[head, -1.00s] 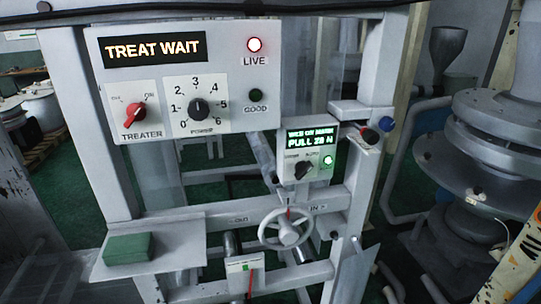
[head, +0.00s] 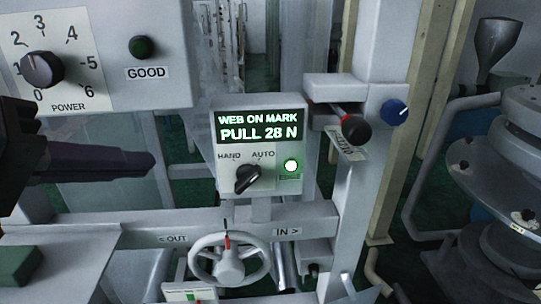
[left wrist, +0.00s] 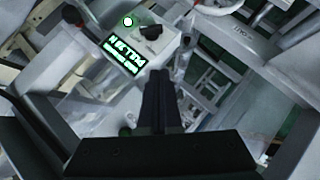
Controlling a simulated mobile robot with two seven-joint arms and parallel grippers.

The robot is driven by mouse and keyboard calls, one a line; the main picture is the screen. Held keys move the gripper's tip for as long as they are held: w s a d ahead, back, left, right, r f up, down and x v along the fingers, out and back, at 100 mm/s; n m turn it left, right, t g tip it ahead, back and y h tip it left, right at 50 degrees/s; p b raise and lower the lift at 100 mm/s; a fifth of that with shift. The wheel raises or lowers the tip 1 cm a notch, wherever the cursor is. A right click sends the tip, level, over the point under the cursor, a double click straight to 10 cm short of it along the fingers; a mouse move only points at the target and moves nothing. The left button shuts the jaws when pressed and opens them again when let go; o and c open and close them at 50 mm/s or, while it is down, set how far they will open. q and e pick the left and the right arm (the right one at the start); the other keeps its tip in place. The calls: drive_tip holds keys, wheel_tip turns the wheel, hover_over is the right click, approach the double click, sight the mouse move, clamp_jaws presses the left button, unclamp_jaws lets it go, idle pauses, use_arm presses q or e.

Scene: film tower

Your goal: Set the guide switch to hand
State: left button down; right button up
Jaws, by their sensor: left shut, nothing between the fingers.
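The guide switch (head: 247,178) is a black knob on a small white box (head: 227,188), below a green display reading "WEB ON MARK, PULL 28 N". HAND is printed at its upper left and AUTO at its upper right; the knob slants up to the right, toward AUTO. In the left wrist view the knob (left wrist: 151,33) shows at the top, beyond my fingers. My left gripper (head: 148,166) comes in from the left, shut and empty, left of the box and apart from it. Its closed fingers (left wrist: 158,85) point up in the left wrist view. My right gripper is not in view.
A lit green button (head: 291,166) sits right of the knob. A black-ended lever (head: 356,133) and a blue knob (head: 395,111) are to the right. A handwheel (head: 229,259) is below. The power panel (head: 100,80) is at upper left.

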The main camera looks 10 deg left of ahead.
use_arm(q)
drive_tip(key=p, duration=0.3)
hover_over(237, 183)
drive_tip(key=s+a, duration=0.4)
wheel_tip(237, 183, down, 5)
drive_tip(key=shift+r, duration=0.1)
drive_tip(key=shift+w+d+f+p, duration=0.15)
drive_tip(key=shift+d+f, duration=0.45)
drive_tip(key=shift+f, duration=0.05)
drive_tip(key=shift+w+d+f+p, duration=0.15)
drive_tip(key=shift+d+f, duration=0.4)
drive_tip(key=shift+f, duration=0.05)
drive_tip(key=shift+d+f, duration=0.25)
drive_tip(key=shift+f, duration=0.05)
